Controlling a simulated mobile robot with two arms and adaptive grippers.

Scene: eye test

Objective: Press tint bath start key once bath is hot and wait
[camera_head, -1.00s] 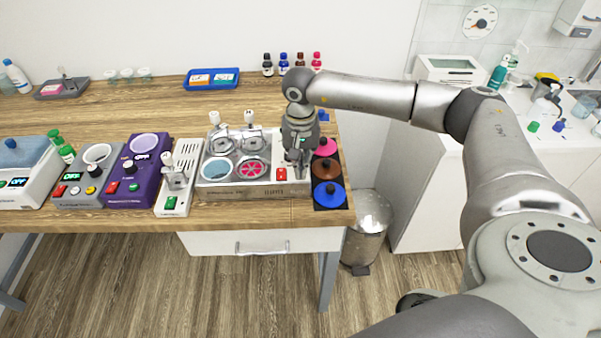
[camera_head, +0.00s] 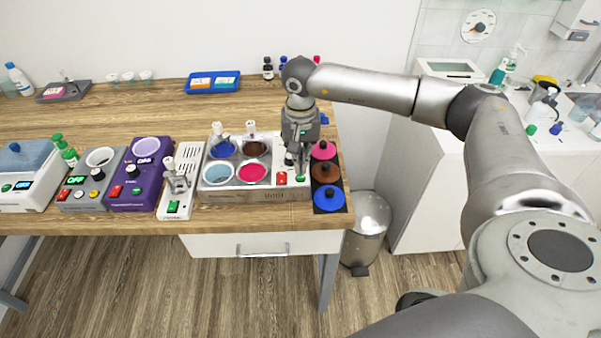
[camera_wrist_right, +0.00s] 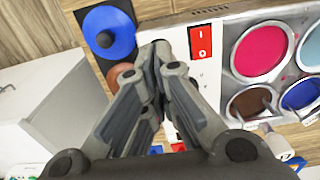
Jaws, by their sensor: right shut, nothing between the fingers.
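The tint bath (camera_head: 260,196) is a grey-white unit near the table's front right. Its four wells show light blue, pink, dark blue and brown. A red rocker switch (camera_head: 282,179) sits on its right part; the switch also shows in the wrist view (camera_wrist_right: 203,41). A small green key (camera_head: 302,179) is just right of the switch. My right gripper (camera_head: 296,163) is shut and empty, pointing down over this panel, close to the key. Contact with the key cannot be told. In the wrist view, its fingertips (camera_wrist_right: 155,50) meet beside the switch and hide the key.
Pink, brown and blue round lids (camera_head: 328,196) lie on a dark mat right of the bath. A white holder stand (camera_head: 174,208), a purple unit (camera_head: 138,172) and a grey unit (camera_head: 88,182) stand left. A blue tray (camera_head: 212,82) and bottles are behind.

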